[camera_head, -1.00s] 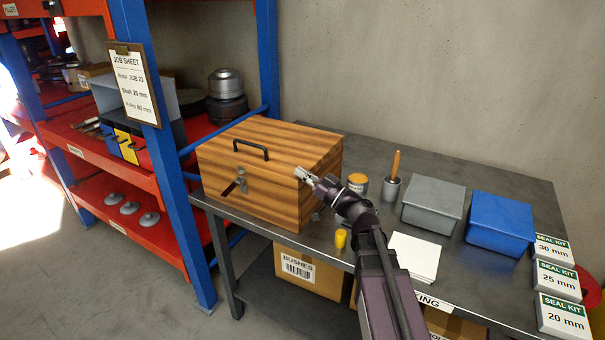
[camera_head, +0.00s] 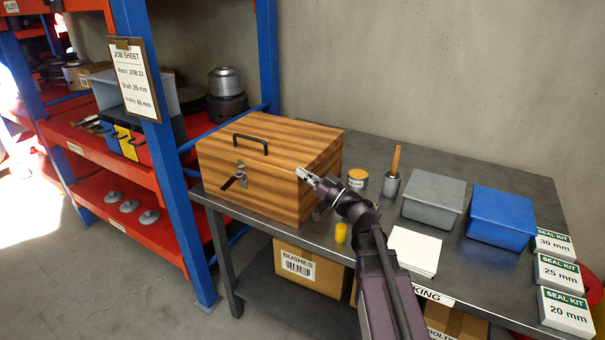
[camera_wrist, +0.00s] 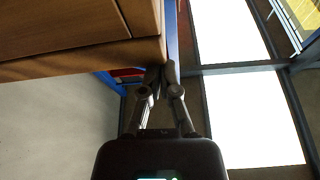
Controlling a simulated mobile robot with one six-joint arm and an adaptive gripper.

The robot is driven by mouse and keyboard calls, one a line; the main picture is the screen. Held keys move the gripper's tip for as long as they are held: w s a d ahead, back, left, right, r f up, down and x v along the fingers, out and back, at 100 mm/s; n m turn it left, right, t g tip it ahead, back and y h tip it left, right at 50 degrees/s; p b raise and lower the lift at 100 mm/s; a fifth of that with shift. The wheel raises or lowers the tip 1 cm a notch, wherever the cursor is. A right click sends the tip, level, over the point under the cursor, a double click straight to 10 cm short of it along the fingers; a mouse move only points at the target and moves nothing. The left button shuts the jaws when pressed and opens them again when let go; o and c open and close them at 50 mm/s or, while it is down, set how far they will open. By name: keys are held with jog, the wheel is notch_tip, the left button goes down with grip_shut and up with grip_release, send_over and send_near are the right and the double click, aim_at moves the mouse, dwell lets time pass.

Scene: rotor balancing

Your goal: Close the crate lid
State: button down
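The wooden crate (camera_head: 230,190) stands at the left end of the grey bench. Its lid (camera_head: 285,135) lies down over the top, with a black handle (camera_head: 251,143) near its front edge. A metal latch (camera_head: 240,180) hangs on the front face. No gap under the lid is clear in the head view. My gripper (camera_head: 303,173) is at the crate's right front side, just below the lid. In the wrist view, my gripper's (camera_wrist: 159,73) fingertips are together beside the crate's wooden edge (camera_wrist: 100,55), with nothing visible between them. Whether they touch the wood cannot be told.

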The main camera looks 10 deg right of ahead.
notch_tip(320, 180, up, 4)
jog(key=p, duration=0.5)
jog(key=b+v, duration=0.4)
jog(key=v, duration=0.6)
jog(key=shift+d, duration=0.15)
jog(key=shift+w+r, duration=0.1)
jog(key=shift+w, duration=0.05)
